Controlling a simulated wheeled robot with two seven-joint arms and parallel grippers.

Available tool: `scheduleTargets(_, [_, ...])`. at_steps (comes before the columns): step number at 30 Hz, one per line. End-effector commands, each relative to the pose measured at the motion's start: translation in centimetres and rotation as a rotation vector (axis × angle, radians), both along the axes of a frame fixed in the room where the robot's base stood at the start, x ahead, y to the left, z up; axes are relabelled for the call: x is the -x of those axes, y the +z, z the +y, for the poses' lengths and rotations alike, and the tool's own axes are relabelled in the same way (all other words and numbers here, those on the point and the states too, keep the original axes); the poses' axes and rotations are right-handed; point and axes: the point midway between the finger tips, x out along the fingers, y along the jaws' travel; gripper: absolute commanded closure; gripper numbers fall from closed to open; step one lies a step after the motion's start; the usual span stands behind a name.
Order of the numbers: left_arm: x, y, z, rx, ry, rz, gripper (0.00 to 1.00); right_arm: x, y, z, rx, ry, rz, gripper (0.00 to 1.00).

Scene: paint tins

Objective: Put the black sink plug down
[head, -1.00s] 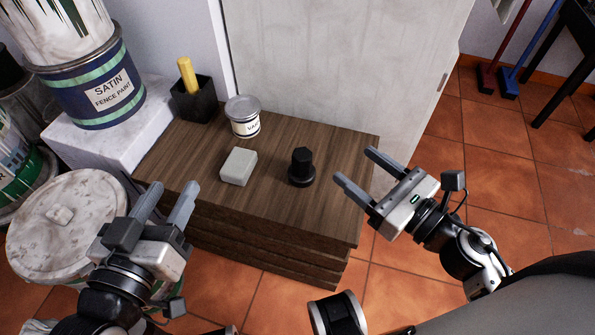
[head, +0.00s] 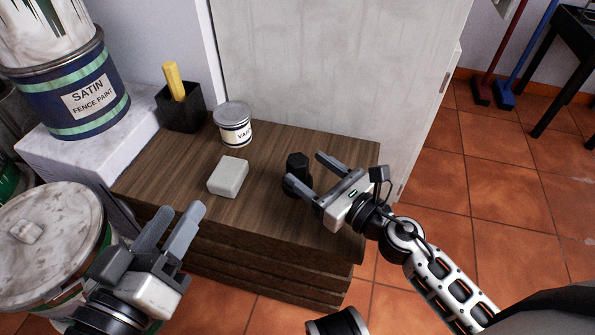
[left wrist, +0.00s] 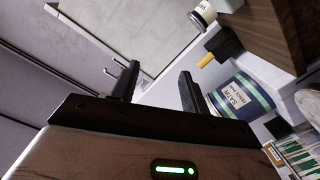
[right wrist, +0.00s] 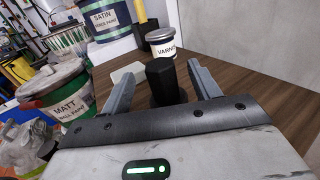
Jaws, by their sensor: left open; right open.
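The black sink plug (head: 297,172) stands upright on the wooden surface, right of the middle. It also shows in the right wrist view (right wrist: 162,80), between and beyond the fingers. My right gripper (head: 308,178) is open, with its fingers pointing at the plug and reaching to about its two sides. I cannot tell whether they touch it; the plug's lower part is partly hidden in the right wrist view. My left gripper (head: 177,222) is open and empty, in front of the surface's left edge.
A pale block (head: 228,177) and a small varnish tin (head: 233,124) are on the wooden surface (head: 265,215). A black pot (head: 181,108) with a yellow handle stands at the back left. A fence paint tin (head: 68,88) is on a white block. The front right of the surface is clear.

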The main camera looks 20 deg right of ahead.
Motion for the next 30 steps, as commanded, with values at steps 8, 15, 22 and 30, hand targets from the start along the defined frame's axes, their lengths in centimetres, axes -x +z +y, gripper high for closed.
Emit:
scheduleTargets(8, [0.1, -0.2, 0.0, -0.018, 0.001, 0.018, 0.54, -2.3, 0.3, 1.1, 0.0, -0.001, -0.003, 0.38])
scheduleTargets(15, [0.0, -0.4, 0.1, -0.044, 0.006, 0.02, 0.54, -5.0, 0.1, 2.5, 0.0, 0.0, 0.0, 0.38])
scheduleTargets(22, [0.0, -0.5, 0.2, -0.048, 0.006, 0.02, 0.54, -5.3, -0.1, 2.6, 0.001, -0.001, 0.002, 0.38])
scheduleTargets(30, [0.0, -0.5, 0.2, -0.048, 0.006, 0.021, 0.54, -5.2, -0.1, 2.6, 0.0, -0.001, 0.001, 0.9])
